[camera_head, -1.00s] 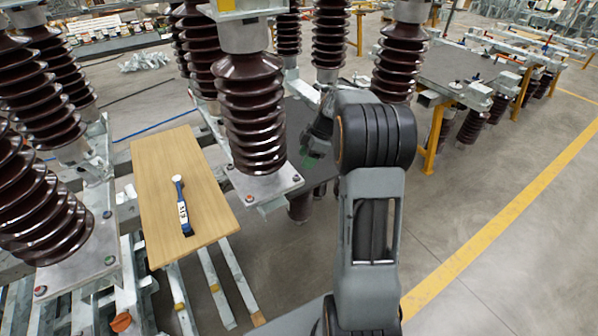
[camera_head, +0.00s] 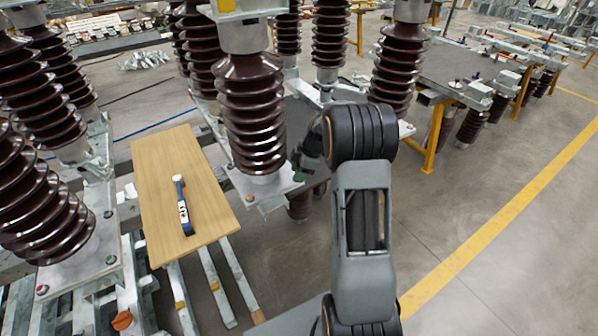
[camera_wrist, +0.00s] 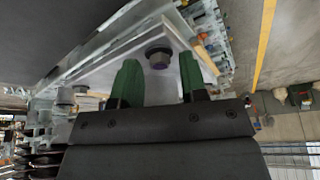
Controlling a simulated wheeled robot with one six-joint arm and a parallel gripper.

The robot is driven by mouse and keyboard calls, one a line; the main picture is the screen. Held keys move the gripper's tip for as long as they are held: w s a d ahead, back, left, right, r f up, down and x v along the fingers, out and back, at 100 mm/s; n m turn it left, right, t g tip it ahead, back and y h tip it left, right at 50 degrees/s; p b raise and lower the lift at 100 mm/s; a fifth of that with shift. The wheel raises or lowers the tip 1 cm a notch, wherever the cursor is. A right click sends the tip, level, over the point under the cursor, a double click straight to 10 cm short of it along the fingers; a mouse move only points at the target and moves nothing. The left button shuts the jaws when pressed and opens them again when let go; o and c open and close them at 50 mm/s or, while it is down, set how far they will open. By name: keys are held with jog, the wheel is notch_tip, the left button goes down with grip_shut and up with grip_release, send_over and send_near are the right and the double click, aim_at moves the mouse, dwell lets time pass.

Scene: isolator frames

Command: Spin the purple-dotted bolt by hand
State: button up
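In the wrist view a bolt (camera_wrist: 158,58) with a purplish tint on its end sits at the corner of a pale metal base plate (camera_wrist: 115,68). My gripper (camera_wrist: 159,61) is open, with one green finger on each side of the bolt and a visible gap on both sides. In the head view my gripper (camera_head: 301,174) is at the right corner of the base plate (camera_head: 262,201) under the middle brown insulator (camera_head: 252,115). The bolt at that corner is hidden there by my gripper and arm.
A red-dotted bolt (camera_head: 249,198) is at the plate's front left corner. A wooden board (camera_head: 160,180) with a blue-and-white tool (camera_head: 182,207) lies to the left. More brown insulators (camera_head: 45,215) stand around. The floor to the right is open, with a yellow line (camera_head: 500,232).

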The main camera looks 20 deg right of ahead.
grip_shut()
jog(key=shift+f+b, duration=0.1)
jog(key=shift+b, duration=0.2)
jog(key=shift+f+m+t+b, duration=0.15)
jog(key=shift+m+t+b, duration=0.25)
jog(key=shift+m+b, duration=0.75)
jog(key=m+b, duration=0.1)
jog(key=m+t+h+b, duration=0.1)
jog(key=m+b, duration=0.1)
jog(key=shift+s+a+m, duration=0.1)
jog(key=shift+s+m, duration=0.05)
jog(key=shift+m, duration=0.1)
jog(key=m+t+h+b, duration=0.1)
jog(key=m, duration=0.2)
jog(key=shift+a+r, duration=0.1)
jog(key=shift+r, duration=0.1)
jog(key=shift+s+a+m+h, duration=0.1)
jog(key=shift+m+h, duration=0.7)
jog(key=shift+m, duration=1.1)
